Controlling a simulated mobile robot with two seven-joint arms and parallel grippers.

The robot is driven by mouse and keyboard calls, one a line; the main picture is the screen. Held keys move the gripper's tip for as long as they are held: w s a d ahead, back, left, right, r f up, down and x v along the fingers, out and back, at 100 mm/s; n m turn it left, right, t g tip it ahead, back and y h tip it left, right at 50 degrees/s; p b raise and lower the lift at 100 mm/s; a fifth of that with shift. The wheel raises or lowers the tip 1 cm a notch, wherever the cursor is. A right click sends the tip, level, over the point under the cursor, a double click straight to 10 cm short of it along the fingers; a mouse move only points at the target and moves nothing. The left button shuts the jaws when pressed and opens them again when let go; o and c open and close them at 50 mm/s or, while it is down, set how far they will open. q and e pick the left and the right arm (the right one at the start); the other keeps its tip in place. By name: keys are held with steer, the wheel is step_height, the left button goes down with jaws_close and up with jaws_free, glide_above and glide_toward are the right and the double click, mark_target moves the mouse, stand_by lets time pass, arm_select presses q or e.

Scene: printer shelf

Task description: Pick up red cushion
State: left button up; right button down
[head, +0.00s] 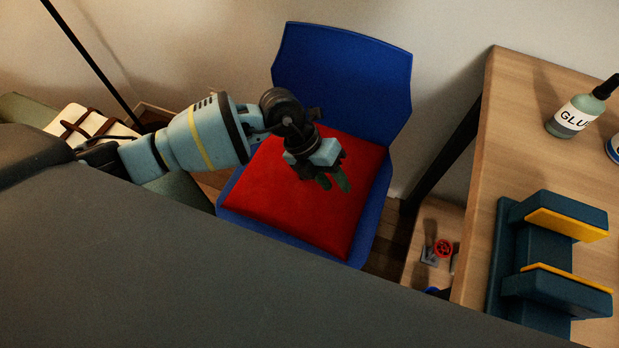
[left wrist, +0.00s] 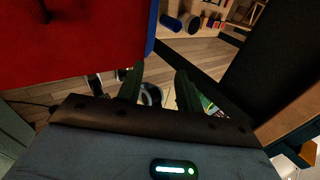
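The red cushion (head: 286,204) lies on the seat of a blue chair (head: 343,72). In the left wrist view the cushion (left wrist: 65,45) fills the upper left, with a strip of blue chair edge beside it. My left gripper (head: 334,183) shows in the head view over the cushion's right part. In the left wrist view its two dark fingers (left wrist: 158,82) are apart with nothing held between them, and the cushion is off to their left. My left wrist hides part of the cushion's back edge. My right gripper is in neither view.
A wooden table (head: 480,190) stands to the right with a glue bottle (head: 577,114) and a blue-and-yellow holder (head: 540,245). A low shelf (head: 423,222) with small items is below it. A dark surface fills the head view's lower left.

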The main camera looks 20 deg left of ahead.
arm_select(q)
steer(key=w+a+t+y+b, duration=0.1)
steer(key=w+a+t+y, duration=0.1)
steer(key=w+a+y, duration=0.6)
steer(key=shift+w+a+f+h+b, duration=0.15)
steer(key=shift+f+h, duration=0.3)
steer(key=shift+f, duration=0.75)
steer(key=shift+s+a+f+h+b, duration=0.1)
steer(key=shift+f+h+b, duration=0.3)
steer(key=shift+f, duration=0.8)
steer(key=shift+w+a+f+h+b, duration=0.1)
steer(key=shift+f+h, duration=0.45)
steer(key=shift+f, duration=0.65)
jaws_close()
steer(key=shift+r, duration=0.15)
